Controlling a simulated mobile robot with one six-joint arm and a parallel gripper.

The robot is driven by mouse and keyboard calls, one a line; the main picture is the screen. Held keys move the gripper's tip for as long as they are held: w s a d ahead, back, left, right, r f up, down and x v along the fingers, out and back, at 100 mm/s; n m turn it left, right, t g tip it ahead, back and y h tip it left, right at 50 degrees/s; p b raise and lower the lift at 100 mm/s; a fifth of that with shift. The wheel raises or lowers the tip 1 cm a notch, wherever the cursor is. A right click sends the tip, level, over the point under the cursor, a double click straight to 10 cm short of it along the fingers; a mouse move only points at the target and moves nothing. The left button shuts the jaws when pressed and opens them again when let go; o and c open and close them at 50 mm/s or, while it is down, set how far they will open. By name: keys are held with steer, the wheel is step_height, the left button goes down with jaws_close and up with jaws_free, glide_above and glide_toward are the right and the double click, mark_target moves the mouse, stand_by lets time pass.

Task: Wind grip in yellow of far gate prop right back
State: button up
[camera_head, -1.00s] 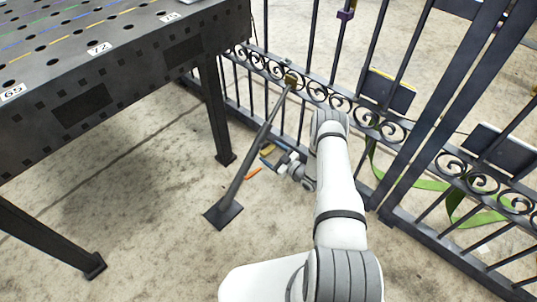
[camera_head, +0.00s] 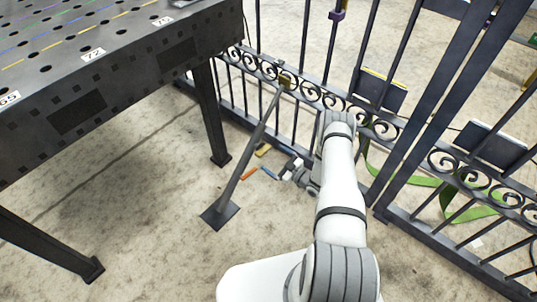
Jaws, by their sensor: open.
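A dark gate prop (camera_head: 248,150) slants from a square floor plate (camera_head: 220,215) up to a yellow fitting (camera_head: 286,81) on the gate's scroll band (camera_head: 305,92). Low beside the prop, a small yellow grip (camera_head: 264,150), an orange piece (camera_head: 249,174) and a blue piece (camera_head: 269,173) show. How they join the prop is too small to tell. My gripper (camera_head: 288,169) is open and low, just right of the blue piece and below right of the yellow grip. It looks empty and apart from the yellow grip. My own arm hides part of the gate behind it.
A black perforated table (camera_head: 120,70) with numbered tags fills the upper left, and its legs stand left of the prop. Dark gate bars (camera_head: 440,100) and a green strap (camera_head: 405,178) lie to the right. The concrete floor (camera_head: 160,235) left of the floor plate is clear.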

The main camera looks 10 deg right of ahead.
steer(key=v, duration=0.3)
